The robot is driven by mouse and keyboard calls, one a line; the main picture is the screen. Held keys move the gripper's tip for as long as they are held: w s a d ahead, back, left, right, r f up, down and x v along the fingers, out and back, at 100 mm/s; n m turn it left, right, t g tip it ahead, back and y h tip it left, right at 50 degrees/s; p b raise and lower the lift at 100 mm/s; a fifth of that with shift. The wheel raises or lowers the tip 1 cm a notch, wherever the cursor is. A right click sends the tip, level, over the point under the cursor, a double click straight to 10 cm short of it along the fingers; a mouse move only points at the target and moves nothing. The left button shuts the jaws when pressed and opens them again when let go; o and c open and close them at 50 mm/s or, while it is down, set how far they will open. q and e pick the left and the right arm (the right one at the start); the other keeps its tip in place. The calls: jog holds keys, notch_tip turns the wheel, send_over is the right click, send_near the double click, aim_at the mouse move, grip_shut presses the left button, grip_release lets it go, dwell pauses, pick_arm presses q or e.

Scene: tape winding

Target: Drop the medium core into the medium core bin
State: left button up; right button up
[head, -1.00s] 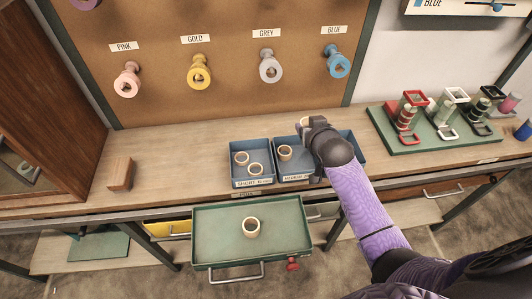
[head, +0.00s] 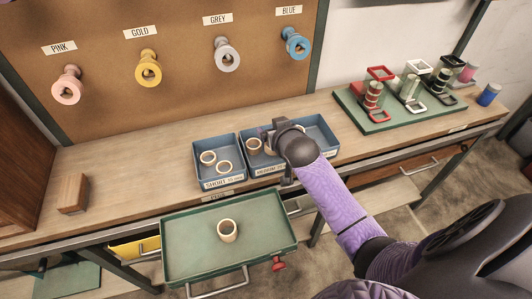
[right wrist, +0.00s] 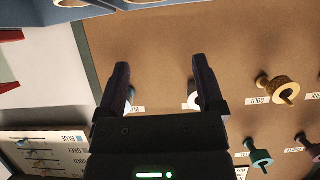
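The medium core bin (head: 270,170) is the middle blue bin on the bench, labelled MEDIUM. One tan core (head: 254,146) lies in its left part. A second tan core (head: 270,142) shows partly at my right gripper, which hides the rest of it; I cannot tell whether it rests on the bin floor. My right gripper (head: 272,138) is over the medium bin. In the right wrist view its fingers (right wrist: 161,75) are spread apart with nothing between them. My left gripper is not in view.
The short core bin (head: 223,182) with two cores stands left; another blue bin (head: 325,150) stands right. A green drawer (head: 180,250) holding one core (head: 228,230) is pulled out in front. A wooden block (head: 73,194) sits left, a green tape rack (head: 385,121) right.

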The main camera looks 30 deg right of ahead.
jog(key=shift+o, duration=0.5)
jog(key=shift+s+a+r+p, duration=0.1)
jog(key=shift+s+r+p, duration=0.15)
jog(key=shift+s+p, duration=0.1)
jog(key=p+v, duration=0.3)
jog(key=v, duration=0.6)
jog(key=shift+s+f, duration=0.1)
